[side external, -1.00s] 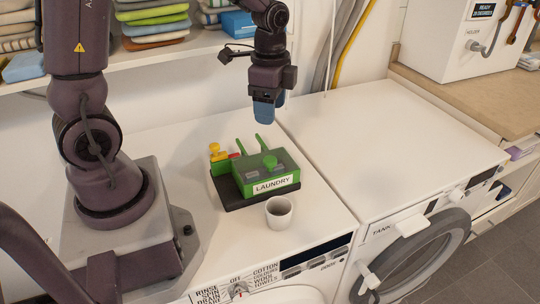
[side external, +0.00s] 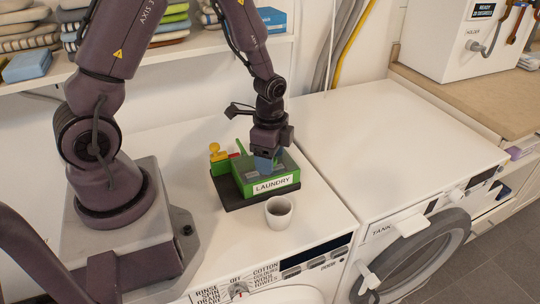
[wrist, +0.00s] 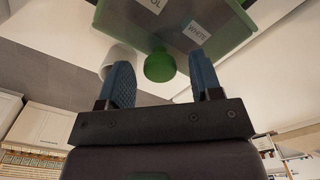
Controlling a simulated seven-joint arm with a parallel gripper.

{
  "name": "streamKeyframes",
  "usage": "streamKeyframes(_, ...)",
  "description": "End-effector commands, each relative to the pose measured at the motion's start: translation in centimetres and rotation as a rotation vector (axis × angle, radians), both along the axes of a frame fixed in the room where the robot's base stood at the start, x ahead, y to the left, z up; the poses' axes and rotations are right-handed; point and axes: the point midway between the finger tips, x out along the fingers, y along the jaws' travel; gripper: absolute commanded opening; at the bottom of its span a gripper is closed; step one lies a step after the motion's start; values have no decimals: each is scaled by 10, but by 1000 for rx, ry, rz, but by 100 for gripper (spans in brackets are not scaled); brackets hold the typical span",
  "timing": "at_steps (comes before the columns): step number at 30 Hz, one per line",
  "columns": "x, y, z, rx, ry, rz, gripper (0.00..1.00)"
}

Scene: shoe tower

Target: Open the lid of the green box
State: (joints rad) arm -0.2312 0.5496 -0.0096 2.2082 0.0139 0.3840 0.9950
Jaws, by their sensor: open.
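The green box (side external: 287,183) with a "LAUNDRY" label sits on a black base on the white machine top. In the wrist view its see-through lid (wrist: 230,25) shows labelled items inside, and a round green knob (wrist: 160,66) stands on it. My gripper (side external: 265,165) is right over the box in the side view and hides the knob there. In the wrist view the blue fingers (wrist: 160,82) are open, one on each side of the knob, with space between them and it. I cannot tell whether they touch the lid.
A white cup (side external: 279,212) stands close in front of the box. A yellow and red part (side external: 219,155) is at the box's left back corner. The machine top (side external: 385,135) to the right is clear. A shelf of folded cloths is behind.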

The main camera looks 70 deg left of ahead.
Motion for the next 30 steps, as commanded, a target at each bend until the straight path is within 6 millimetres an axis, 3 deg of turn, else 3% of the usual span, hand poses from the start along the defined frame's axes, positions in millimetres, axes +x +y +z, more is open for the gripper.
streamKeyframes(7,0,0,-1,0,-1,0,59)
streamKeyframes(15,0,0,-1,0,0,0,0)
streamKeyframes(22,1,13,-1,-1,-1,4,0)
streamKeyframes(30,1,77,-1,0,-3,8,0)
